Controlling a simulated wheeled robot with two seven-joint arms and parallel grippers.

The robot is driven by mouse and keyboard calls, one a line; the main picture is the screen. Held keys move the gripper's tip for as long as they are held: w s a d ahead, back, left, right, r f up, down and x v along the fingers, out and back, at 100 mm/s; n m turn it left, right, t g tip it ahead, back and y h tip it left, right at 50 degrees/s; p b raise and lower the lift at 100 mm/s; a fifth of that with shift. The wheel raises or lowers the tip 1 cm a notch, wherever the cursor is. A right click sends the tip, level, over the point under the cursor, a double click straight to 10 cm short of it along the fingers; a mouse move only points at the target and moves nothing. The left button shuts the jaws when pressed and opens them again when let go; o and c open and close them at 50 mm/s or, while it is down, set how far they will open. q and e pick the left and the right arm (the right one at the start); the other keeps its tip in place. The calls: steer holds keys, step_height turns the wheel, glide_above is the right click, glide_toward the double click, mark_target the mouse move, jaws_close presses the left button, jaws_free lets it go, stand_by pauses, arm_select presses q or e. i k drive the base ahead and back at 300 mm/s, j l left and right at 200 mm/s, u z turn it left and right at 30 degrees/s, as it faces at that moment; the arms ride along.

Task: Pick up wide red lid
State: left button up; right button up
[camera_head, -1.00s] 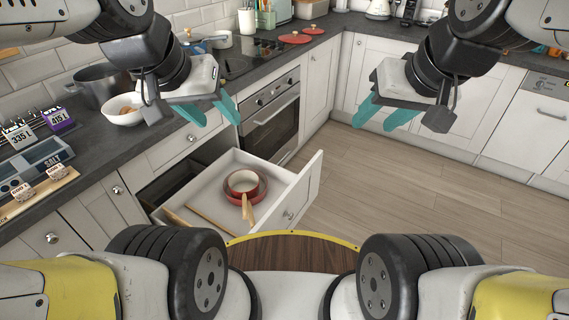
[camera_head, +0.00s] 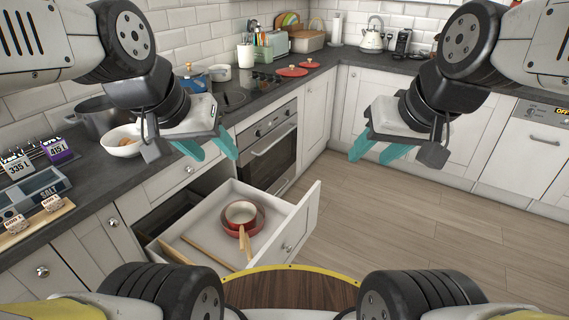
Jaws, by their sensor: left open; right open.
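Two red lids lie on the dark worktop (camera_head: 262,100) at the back, right of the hob. The wider red lid (camera_head: 291,72) is nearer, and a smaller red lid (camera_head: 309,65) lies just behind it to the right. My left gripper (camera_head: 207,151) is open and empty, in front of the counter and well short of the lids. My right gripper (camera_head: 377,151) is open and empty, over the floor area to the right. Neither gripper touches anything.
An open drawer (camera_head: 287,232) juts out below the counter, holding a red pan (camera_head: 241,212) and wooden utensils. A blue pot (camera_head: 190,80), a white pot (camera_head: 220,73) and a bowl (camera_head: 121,140) stand on the counter. The floor (camera_head: 400,220) at right is clear.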

mark_target(290, 71)
steer(key=z, duration=0.1)
steer(key=i+l+z, duration=0.15)
steer(key=l, duration=0.25)
steer(key=l+z, duration=0.1)
steer(key=l, duration=0.3)
steer(key=i+l+z, duration=0.15)
steer(key=l, duration=0.2)
steer(key=i+l, duration=0.3)
steer(key=i, duration=0.2)
steer(key=i+l+z, duration=0.1)
steer(key=i+l, duration=0.2)
steer(key=i, duration=0.2)
steer(key=i+l, duration=0.25)
steer(key=i, duration=0.25)
steer(key=i+j+u, duration=0.15)
steer(key=i+u, duration=0.8)
steer(key=i+l+u, duration=0.2)
steer(key=i+u, duration=0.3)
steer(key=i+j+u, duration=0.1)
steer(key=i+u, duration=0.35)
steer(key=i, duration=0.9)
